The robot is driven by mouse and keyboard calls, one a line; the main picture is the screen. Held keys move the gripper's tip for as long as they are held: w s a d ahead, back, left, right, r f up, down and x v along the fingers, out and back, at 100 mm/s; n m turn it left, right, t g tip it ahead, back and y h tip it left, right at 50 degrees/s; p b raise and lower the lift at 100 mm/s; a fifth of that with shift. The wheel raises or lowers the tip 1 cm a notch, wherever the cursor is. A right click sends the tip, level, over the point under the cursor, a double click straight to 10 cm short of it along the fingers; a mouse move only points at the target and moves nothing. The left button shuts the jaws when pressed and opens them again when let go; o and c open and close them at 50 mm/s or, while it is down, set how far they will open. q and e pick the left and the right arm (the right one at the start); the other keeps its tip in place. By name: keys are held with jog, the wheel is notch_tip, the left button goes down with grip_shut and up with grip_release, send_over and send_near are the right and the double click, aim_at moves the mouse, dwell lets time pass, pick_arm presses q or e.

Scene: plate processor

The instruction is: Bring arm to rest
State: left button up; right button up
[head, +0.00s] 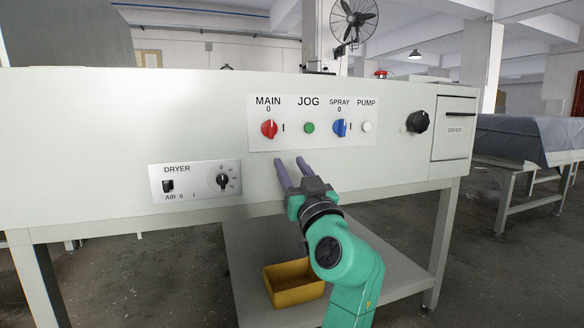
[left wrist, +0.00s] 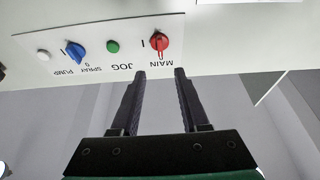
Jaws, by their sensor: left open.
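My left gripper (head: 290,163) is open and empty in front of the machine's white front panel (head: 200,110), just below the control plate (head: 312,140). The plate carries a red MAIN knob (head: 269,129), a green JOG button (head: 309,128), a blue SPRAY knob (head: 340,128) and a white PUMP button (head: 367,127). In the left wrist view the two fingers (left wrist: 160,74) are apart with nothing between them, and the red knob (left wrist: 159,41) shows upside down beyond their tips. My right gripper is not in view.
A dryer plate (head: 195,180) is at the left, and a black knob (head: 417,122) and dryer door (head: 454,129) are at the right. A yellow bin (head: 294,291) sits on the lower shelf (head: 240,250) beneath. A covered table (head: 530,137) stands at the right.

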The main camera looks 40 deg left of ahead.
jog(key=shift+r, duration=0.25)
